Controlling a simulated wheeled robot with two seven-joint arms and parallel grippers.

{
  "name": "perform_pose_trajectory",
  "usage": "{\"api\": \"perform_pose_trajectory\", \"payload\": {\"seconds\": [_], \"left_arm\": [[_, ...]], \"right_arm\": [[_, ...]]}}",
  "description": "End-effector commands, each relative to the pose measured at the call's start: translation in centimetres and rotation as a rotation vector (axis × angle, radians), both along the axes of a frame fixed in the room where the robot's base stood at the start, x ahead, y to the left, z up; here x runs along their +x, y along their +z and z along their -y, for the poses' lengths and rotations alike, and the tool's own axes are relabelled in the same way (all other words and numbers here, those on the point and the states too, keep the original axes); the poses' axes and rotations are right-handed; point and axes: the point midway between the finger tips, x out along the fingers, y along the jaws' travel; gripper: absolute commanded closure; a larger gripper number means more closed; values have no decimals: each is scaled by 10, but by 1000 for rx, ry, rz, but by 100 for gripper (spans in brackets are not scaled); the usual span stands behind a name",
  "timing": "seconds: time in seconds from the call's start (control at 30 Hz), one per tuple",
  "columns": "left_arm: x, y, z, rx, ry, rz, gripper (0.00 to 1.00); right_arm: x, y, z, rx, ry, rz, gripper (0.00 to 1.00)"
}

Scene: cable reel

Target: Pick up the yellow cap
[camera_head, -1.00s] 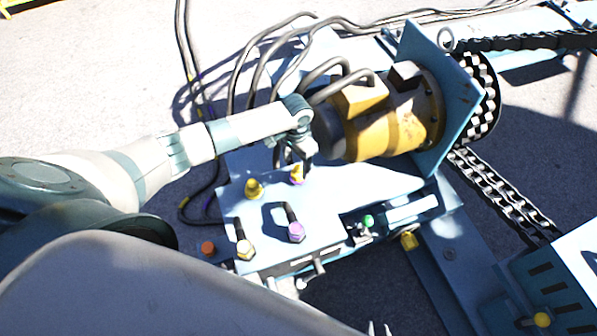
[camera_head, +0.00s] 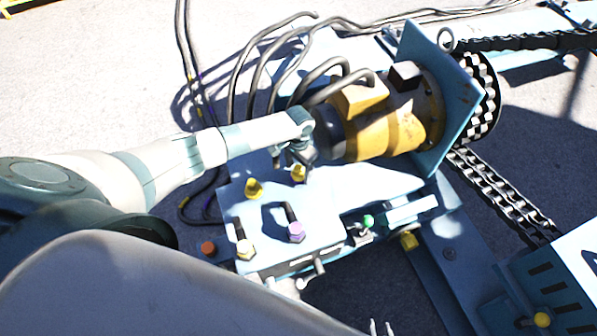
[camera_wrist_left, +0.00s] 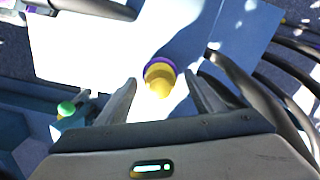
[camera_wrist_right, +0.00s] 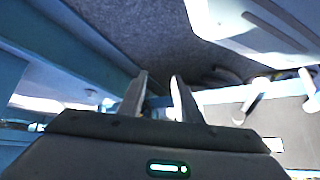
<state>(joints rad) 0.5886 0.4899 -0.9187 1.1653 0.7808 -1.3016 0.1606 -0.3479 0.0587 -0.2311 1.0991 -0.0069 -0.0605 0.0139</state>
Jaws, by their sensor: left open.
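A yellow cap (camera_head: 298,174) with a purple ring at its base stands on the light blue panel (camera_head: 325,205). In the left wrist view this cap (camera_wrist_left: 160,80) sits between my left fingertips and just beyond them. My left gripper (camera_head: 296,160) is open and empty above the cap, partly hiding it in the head view.
A pale yellow cap (camera_head: 245,250) and a purple cap (camera_head: 296,232) stand on hoses at the panel's front. A yellow motor (camera_head: 375,125) and several dark hoses (camera_head: 262,85) lie behind and beside my left gripper. A green knob (camera_head: 367,221) is at the right.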

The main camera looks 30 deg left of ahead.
Motion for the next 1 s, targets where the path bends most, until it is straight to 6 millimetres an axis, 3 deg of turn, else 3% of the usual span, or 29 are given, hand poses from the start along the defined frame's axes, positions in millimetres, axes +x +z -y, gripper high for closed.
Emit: {"api": "perform_pose_trajectory", "payload": {"seconds": [0.17,0.37,0.4,0.77,1.0], "left_arm": [[0,0,0,0,0,0,39],[0,0,0,0,0,0,84],[0,0,0,0,0,0,88],[0,3,0,0,0,1,89],[0,23,-1,1,-1,1,89]], "right_arm": [[-6,-2,1,-2,1,-7,69],[-6,-2,1,-2,1,-7,69],[-6,-2,1,-2,1,-6,69],[9,3,0,-1,1,12,69],[9,3,-2,3,0,12,69]]}}
